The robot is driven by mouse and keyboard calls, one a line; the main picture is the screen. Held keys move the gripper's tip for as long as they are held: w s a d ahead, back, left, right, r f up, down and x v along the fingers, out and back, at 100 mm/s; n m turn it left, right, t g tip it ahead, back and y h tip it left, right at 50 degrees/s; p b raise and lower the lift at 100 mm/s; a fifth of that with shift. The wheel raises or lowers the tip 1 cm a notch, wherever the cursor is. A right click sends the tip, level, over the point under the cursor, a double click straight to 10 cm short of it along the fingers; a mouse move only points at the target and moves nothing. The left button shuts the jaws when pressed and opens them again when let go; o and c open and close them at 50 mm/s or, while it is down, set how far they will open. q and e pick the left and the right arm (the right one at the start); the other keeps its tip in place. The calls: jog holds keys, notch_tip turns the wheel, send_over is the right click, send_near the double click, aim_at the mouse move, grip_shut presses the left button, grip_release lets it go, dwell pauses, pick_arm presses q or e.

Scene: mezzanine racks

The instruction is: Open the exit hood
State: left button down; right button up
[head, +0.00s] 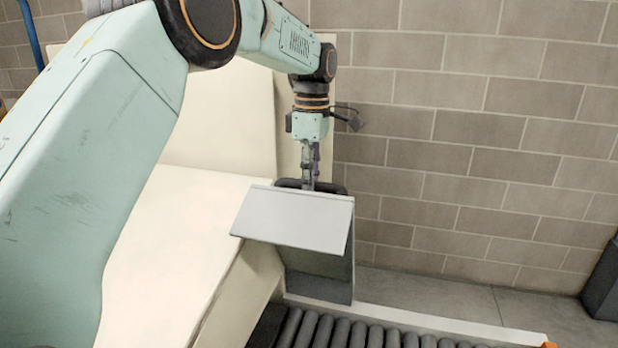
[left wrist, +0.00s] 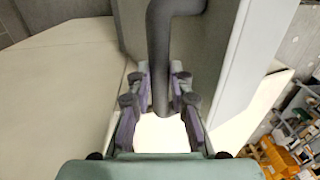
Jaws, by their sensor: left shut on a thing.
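The exit hood (head: 295,220) is a box with a light grey sloping panel and a darker grey side, at the end of the cream machine body. A dark curved handle (head: 288,183) shows along the hood's back upper edge. My left gripper (head: 309,184) reaches down onto this handle from above and is shut on it. In the left wrist view, the thick dark bar of the handle (left wrist: 158,60) runs between the fingers of my left gripper (left wrist: 160,103). The fingers partly hide the handle in the head view. I cannot tell how far the hood is raised. My right gripper is not in view.
A roller conveyor (head: 345,333) runs from below the hood to the right. The cream machine body (head: 165,255) stands at left. A block wall (head: 480,130) is behind. A dark box (head: 604,280) stands at far right. Shelves with orange bins (left wrist: 275,155) show in the left wrist view.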

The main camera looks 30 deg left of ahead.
pick_arm(q)
jog(key=c, duration=1.6)
grip_release()
jog(key=shift+f, duration=0.4)
jog(key=o, duration=0.4)
jog(key=shift+w+a+f, duration=0.2)
jog(key=shift+w+a, duration=0.05)
jog(key=shift+w, duration=0.35)
jog(key=shift+s+d+r, duration=0.2)
jog(key=shift+s+r, duration=0.35)
jog(key=shift+r, duration=0.1)
notch_tip(320, 180, up, 11)
jog(key=w, duration=0.1)
jog(key=shift+w+a, duration=0.2)
